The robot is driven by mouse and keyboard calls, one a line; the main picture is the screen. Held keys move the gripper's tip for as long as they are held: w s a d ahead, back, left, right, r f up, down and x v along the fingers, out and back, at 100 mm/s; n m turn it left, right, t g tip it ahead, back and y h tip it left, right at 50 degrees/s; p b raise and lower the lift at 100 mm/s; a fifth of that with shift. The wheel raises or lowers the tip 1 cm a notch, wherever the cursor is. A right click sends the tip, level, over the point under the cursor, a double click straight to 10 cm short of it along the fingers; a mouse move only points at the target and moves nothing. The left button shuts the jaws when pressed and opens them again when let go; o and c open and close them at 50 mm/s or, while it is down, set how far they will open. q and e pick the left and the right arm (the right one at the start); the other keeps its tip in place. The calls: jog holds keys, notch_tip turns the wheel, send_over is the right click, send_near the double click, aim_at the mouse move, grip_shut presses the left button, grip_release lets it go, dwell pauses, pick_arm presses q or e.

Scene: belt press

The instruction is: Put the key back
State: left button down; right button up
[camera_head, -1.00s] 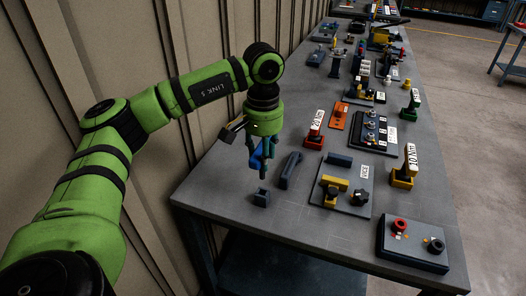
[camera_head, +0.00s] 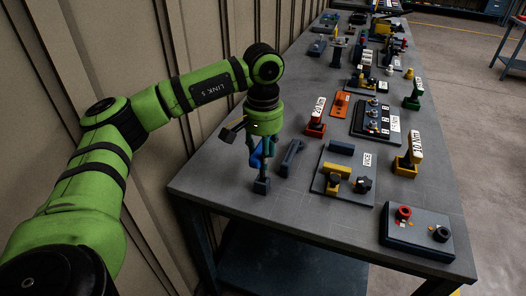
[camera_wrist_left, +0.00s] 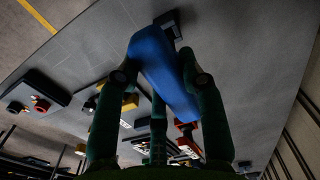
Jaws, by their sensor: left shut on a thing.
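My left gripper (camera_head: 260,164) is shut on a blue piece, which I take to be the key (camera_head: 256,154). In the left wrist view the key (camera_wrist_left: 160,70) shows large between the green fingers and points toward a small dark holder (camera_wrist_left: 170,24). In the head view the same holder (camera_head: 262,187) stands on the table near its left front corner, directly below the fingers. The key's lower end is at or just above the holder; whether it has entered cannot be told. My right gripper is not in view.
A dark grey bar (camera_head: 291,156) lies just right of the gripper.

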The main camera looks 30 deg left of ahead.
pick_arm(q)
jog(key=shift+f+b, duration=1.95)
jog(key=shift+f, duration=0.65)
jog(key=c, duration=0.7)
grip_release()
notch_tip(320, 180, up, 12)
jog(key=shift+r, duration=0.1)
dwell(0.4)
